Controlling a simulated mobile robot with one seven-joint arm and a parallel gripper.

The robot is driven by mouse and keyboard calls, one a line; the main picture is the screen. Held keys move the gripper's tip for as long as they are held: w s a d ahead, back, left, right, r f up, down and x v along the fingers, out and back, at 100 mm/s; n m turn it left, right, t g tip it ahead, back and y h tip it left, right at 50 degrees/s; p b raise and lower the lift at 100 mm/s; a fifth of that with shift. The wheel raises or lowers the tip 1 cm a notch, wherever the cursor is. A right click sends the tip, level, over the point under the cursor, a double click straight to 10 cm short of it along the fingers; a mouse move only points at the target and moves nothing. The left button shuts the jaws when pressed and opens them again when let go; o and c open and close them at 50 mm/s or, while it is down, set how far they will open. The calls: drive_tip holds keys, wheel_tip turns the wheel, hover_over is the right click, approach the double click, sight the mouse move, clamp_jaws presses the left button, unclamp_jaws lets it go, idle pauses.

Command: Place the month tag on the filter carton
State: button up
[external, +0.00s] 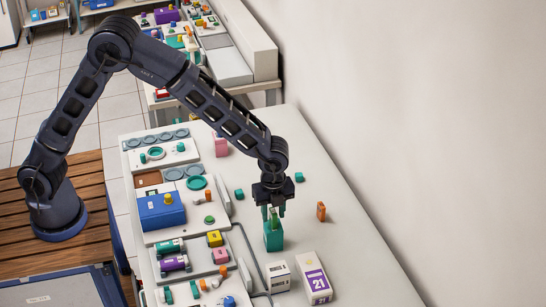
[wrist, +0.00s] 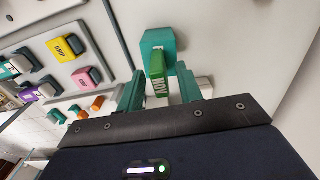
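A green tag (wrist: 158,75) reading NOV shows between my gripper's fingers in the wrist view. In the external view the green tag (external: 273,214) is a small upright piece at the top of a teal box (external: 273,239). The teal box (wrist: 158,40) lies just beyond the tag in the wrist view; no label on it is readable, so I cannot tell whether it is the filter carton. My gripper (external: 274,207) points down above the box. Its teal fingers (wrist: 160,92) are spread, with gaps on both sides of the tag.
A white box with a purple label 21 (external: 315,283) and a small white box (external: 278,276) stand in front. An orange piece (external: 321,211) is to the right. Trays with coloured parts (external: 180,210) fill the left. The table's right side is clear, along the wall.

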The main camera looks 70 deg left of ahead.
sight(272, 209)
wheel_tip(272, 209, up, 10)
drive_tip(key=shift+f, duration=0.1)
drive_tip(key=s+a+r+n+t, duration=0.2)
drive_tip(key=s+a+r+n, duration=0.6)
drive_tip(key=s+a+r, duration=0.9)
drive_tip(key=s+a+n+t, duration=0.1)
drive_tip(key=s+a+n, duration=0.2)
drive_tip(key=s, duration=0.5)
drive_tip(key=s+a+r+n, duration=0.1)
drive_tip(key=s+a+n, duration=0.2)
drive_tip(key=s, duration=0.5)
drive_tip(key=s+a+n+t, duration=0.1)
drive_tip(key=s+a+n, duration=0.2)
drive_tip(key=s, duration=0.5)
drive_tip(key=shift+s+r+n+t, duration=0.15)
drive_tip(key=shift+s+n+t, duration=0.15)
drive_tip(key=shift+n, duration=0.2)
